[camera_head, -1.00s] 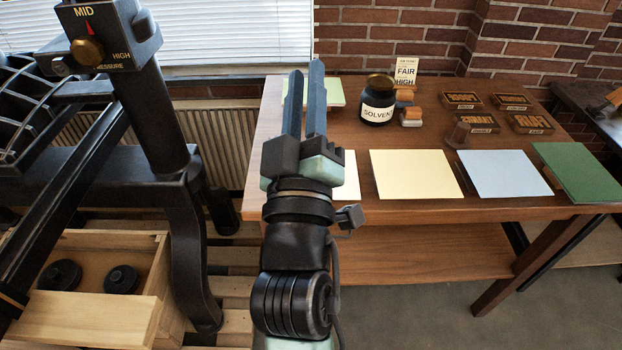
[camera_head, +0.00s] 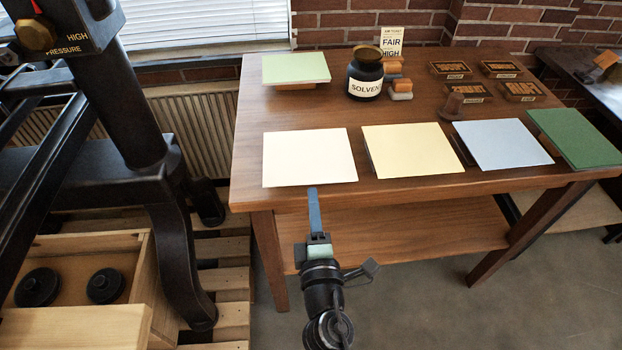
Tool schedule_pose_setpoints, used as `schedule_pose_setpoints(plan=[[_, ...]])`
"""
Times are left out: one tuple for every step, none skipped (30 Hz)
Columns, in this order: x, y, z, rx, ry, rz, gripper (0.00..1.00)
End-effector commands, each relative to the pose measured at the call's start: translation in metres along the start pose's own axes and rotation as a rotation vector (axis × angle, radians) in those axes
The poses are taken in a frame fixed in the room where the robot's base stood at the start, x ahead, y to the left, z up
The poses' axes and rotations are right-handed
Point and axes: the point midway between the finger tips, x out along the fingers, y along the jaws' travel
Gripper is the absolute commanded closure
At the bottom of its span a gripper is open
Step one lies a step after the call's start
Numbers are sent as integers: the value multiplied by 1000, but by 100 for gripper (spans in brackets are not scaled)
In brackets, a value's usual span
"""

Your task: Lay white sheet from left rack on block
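The white sheet (camera_head: 309,158) lies flat at the front left of the wooden table; whatever holds it up is mostly hidden beneath it. My gripper (camera_head: 314,198) is at the table's front edge, pointing toward the sheet. Its fingertip end meets the sheet's front edge in the picture; I cannot tell if they touch. The fingers are seen edge-on and overlap, so their gap is hidden. The sheet does not look lifted. I cannot pick out the task's block in this view.
Cream (camera_head: 411,150), pale blue (camera_head: 502,145) and green (camera_head: 578,137) sheets lie to the right in a row. Behind are a pale green sheet (camera_head: 295,68), a solvent jar (camera_head: 366,76) and several small labelled blocks (camera_head: 450,70). A black press (camera_head: 130,95) and an open wooden box (camera_head: 85,320) stand left.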

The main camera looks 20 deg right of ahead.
Motion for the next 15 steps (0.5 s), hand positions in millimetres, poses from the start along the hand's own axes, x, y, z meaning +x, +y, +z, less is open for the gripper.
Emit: schedule_pose_setpoints(plan=[[9, 2, 0, 1, -1, 2, 76], [13, 2, 0, 1, -1, 2, 76], [19, 2, 0, 1, -1, 2, 76], [23, 2, 0, 1, -1, 2, 76], [26, 1, 0, 1, -1, 2, 76], [31, 1, 1, 1, -1, 2, 76], [34, 0, 1, 1, -2, 1, 76], [37, 1, 1, 1, -2, 2, 76], [40, 0, 1, 1, -2, 1, 76], [42, 0, 1, 1, -2, 1, 76], [44, 0, 1, 1, -2, 1, 76], [46, 1, 1, 1, -2, 1, 76], [47, 0, 1, 1, -1, 1, 76], [48, 0, 1, 1, -1, 0, 76], [48, 0, 0, 1, -1, 0, 76]])
